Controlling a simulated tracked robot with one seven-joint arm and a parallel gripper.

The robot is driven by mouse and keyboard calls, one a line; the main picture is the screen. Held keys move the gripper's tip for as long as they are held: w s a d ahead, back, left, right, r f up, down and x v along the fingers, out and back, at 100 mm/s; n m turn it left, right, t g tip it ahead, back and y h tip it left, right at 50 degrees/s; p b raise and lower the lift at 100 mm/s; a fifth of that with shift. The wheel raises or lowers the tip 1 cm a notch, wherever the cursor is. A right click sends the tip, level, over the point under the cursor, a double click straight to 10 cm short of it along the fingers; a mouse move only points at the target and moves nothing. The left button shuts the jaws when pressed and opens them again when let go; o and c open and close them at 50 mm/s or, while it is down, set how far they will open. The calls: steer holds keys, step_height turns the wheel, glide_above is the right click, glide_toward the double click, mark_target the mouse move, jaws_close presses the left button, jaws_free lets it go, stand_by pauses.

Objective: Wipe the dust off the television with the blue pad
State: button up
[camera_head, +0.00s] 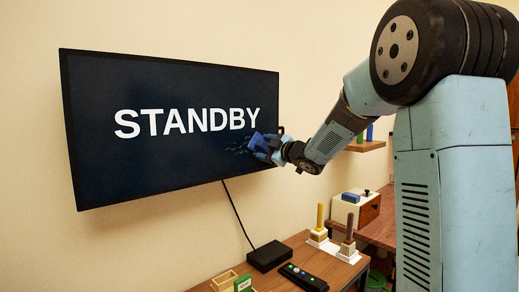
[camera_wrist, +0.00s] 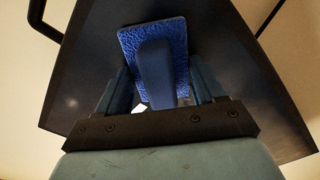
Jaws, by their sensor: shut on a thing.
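The television (camera_head: 160,165) hangs on the wall at left centre in the head view, with "STANDBY" in white on its dark screen. Faint dust specks (camera_head: 240,150) show on the screen just left of the pad. My gripper (camera_head: 272,148) is at the lower right part of the screen. It is shut on the handle of the blue pad (camera_head: 259,143). In the wrist view the blue pad (camera_wrist: 128,42) lies in front of the dark television (camera_wrist: 225,50), its handle between my fingers (camera_wrist: 155,85). I cannot tell whether the pad touches the screen.
A cable (camera_head: 238,213) hangs from the television. A wooden shelf (camera_head: 366,146) is on the wall behind my arm.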

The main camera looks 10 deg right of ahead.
mark_target(253, 148)
steer(key=shift+s+a, duration=0.55)
steer(key=shift+a, duration=0.15)
steer(key=shift+s+a, duration=0.5)
steer(key=shift+a, duration=0.2)
steer(key=shift+s+a, duration=1)
steer(key=shift+a, duration=0.55)
steer(key=shift+s+a, duration=0.95)
steer(key=shift+a, duration=0.6)
steer(key=shift+s+a, duration=1)
steer(key=shift+a, duration=0.55)
steer(key=shift+r, duration=0.9)
steer(key=shift+d+r, duration=0.1)
steer(key=shift+w+d, duration=0.5)
steer(key=shift+d, duration=0.3)
steer(key=shift+w+d, duration=0.45)
steer(key=shift+d, duration=0.35)
steer(key=shift+w, duration=0.1)
steer(key=shift+w+d, duration=1)
steer(key=shift+d, duration=0.5)
steer(key=shift+w+d, duration=1.05)
steer(key=shift+d, duration=0.4)
steer(key=shift+w+d, duration=1)
steer(key=shift+d, duration=0.5)
